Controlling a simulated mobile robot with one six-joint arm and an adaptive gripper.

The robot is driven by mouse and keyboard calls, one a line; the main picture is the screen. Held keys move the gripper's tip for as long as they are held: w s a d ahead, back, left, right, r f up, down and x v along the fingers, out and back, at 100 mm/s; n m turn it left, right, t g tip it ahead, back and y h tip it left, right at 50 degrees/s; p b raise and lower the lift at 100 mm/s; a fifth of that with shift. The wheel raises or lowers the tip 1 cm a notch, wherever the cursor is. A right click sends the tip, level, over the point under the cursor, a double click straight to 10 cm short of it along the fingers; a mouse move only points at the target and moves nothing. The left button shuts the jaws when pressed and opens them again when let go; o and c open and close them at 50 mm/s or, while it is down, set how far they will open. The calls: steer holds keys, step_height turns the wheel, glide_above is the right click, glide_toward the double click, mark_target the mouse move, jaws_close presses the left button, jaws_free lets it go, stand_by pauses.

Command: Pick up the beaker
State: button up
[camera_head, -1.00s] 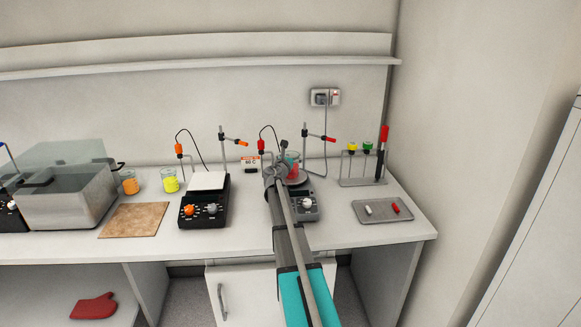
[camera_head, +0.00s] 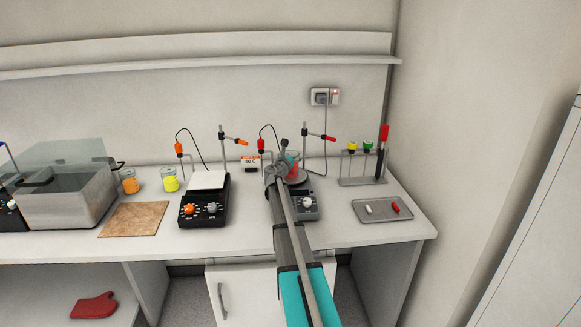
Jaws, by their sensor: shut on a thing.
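A beaker with red contents (camera_head: 292,162) is at the round-topped hotplate stirrer (camera_head: 307,203) on the right of the bench, partly hidden behind my gripper. My gripper (camera_head: 283,160) is at the beaker's left side and is shut on it. The fingertips are small and partly hidden by the wrist. I cannot tell whether the beaker touches the plate. Two more beakers, one orange (camera_head: 130,182) and one yellow (camera_head: 170,180), stand at the left.
A second stirrer with a square white plate (camera_head: 206,182) stands left of my arm. Clamp stands and cables rise behind both stirrers. A tube rack (camera_head: 362,182) and a grey tray (camera_head: 382,210) are at the right. A brown board (camera_head: 134,220) lies at the left, by a glass-lidded bath (camera_head: 62,195).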

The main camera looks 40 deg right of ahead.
steer(key=shift+r+p, duration=0.4)
stand_by(0.4)
steer(key=shift+s+a+r+p, duration=1.3)
steer(key=shift+s+r+p, duration=0.6)
steer(key=shift+r+p, duration=0.15)
steer(key=shift+s+a+r+p, duration=1.3)
steer(key=shift+s+r+p, duration=0.65)
steer(key=shift+r+p, duration=0.05)
steer(key=shift+s+a+r+p, duration=1.3)
steer(key=shift+s+r+p, duration=0.6)
steer(key=shift+r+p, duration=0.15)
